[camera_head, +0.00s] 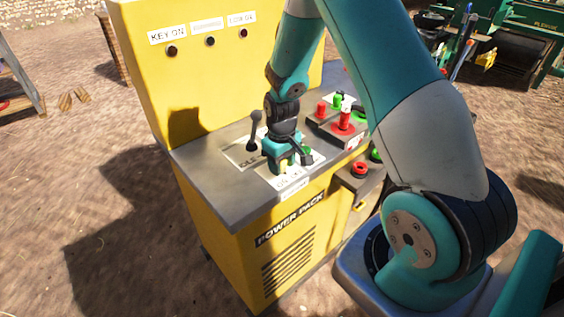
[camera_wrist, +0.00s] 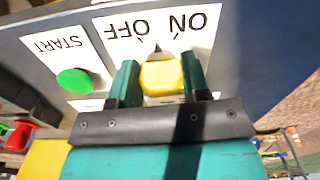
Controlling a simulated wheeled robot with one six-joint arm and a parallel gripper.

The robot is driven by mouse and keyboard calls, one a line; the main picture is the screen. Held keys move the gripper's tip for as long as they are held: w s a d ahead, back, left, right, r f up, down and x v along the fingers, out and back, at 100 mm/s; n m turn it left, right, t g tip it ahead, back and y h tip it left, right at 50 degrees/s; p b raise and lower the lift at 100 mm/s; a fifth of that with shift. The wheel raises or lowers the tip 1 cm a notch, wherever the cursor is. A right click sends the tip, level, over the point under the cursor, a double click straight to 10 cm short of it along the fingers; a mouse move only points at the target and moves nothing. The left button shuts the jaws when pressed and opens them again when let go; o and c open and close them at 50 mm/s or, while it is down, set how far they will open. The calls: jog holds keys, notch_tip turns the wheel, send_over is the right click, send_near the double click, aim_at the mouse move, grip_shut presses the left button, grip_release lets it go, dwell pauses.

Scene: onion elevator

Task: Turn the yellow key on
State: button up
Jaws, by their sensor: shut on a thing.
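The yellow key (camera_wrist: 161,76) sits on the white ON/OFF label plate (camera_wrist: 190,30) of the power pack panel. The plate's lettering is upside down in the wrist view. My gripper (camera_wrist: 160,85) is shut on the key, one finger on each side. The key's dark pointed tip lies between the OFF and ON marks. In the head view my gripper (camera_head: 286,160) points down onto the panel top and mostly hides the key. The KEY ON lamp (camera_head: 172,51) on the upright yellow panel looks dark.
A green START button (camera_wrist: 74,80) is beside the key. A black lever (camera_head: 255,128) stands left of my gripper. A red button (camera_head: 359,169) sits on a lower box.

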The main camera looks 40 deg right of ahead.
jog(key=m, duration=0.6)
jog(key=shift+a+m, duration=0.25)
jog(key=shift+m, duration=0.05)
dwell(0.3)
jog(key=o, duration=0.9)
jog(key=shift+r, duration=0.1)
notch_tip(320, 180, up, 17)
jog(key=shift+r, duration=0.15)
